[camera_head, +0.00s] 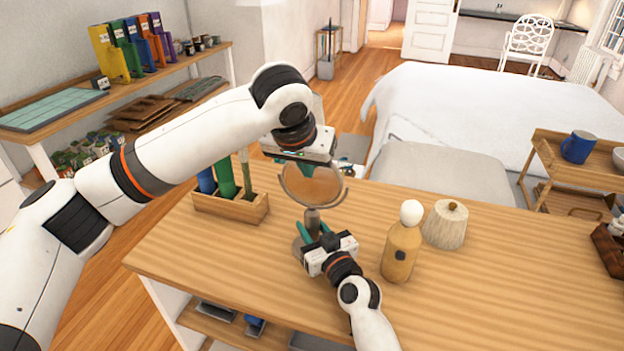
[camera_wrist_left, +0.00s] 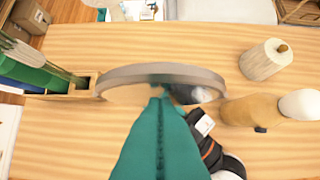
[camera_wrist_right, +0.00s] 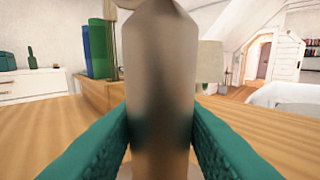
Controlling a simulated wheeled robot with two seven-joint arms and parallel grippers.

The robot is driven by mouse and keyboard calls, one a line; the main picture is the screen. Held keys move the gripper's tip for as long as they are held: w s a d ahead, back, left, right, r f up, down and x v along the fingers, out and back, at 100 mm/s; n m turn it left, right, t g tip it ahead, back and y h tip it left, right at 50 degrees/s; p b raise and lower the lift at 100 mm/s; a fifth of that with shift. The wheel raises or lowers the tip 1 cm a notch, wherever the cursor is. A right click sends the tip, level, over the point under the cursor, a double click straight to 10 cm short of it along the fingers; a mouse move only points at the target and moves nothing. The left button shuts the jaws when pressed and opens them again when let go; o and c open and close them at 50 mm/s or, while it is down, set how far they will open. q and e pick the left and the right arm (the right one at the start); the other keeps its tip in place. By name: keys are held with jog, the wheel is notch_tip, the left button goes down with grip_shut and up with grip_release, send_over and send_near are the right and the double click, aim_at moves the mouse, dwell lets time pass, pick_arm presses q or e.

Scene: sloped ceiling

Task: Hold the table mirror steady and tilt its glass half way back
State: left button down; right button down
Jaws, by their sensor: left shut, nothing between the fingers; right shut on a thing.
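The table mirror (camera_head: 313,187) stands on the wooden table, a round glass in a grey rim on a stem with a round base. Its stem fills the middle of the right wrist view (camera_wrist_right: 160,90). My right gripper (camera_head: 317,236) is shut on the stem, with a teal finger on each side. My left gripper (camera_head: 306,163) is over the top of the glass, fingers together and empty. In the left wrist view its fingertips (camera_wrist_left: 160,92) are close beside the rim (camera_wrist_left: 160,72); I cannot tell whether they touch the glass.
A wooden holder (camera_head: 232,208) with blue and green items stands left of the mirror. A brown bottle with a white ball top (camera_head: 402,250) and a pale lidded jar (camera_head: 446,225) stand to the right. The table's right side is mostly clear.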

pick_arm(q)
jog(key=shift+w+d+f, duration=0.2)
jog(key=shift+w, duration=0.4)
jog(key=shift+w+d+f, duration=0.15)
jog(key=shift+w+d, duration=0.05)
jog(key=shift+w, duration=0.35)
dwell(1.2)
notch_tip(320, 180, up, 11)
jog(key=s, duration=0.2)
jog(key=shift+a, duration=0.35)
dwell(1.0)
dwell(0.4)
pick_arm(e)
jog(key=c, duration=0.9)
grip_release()
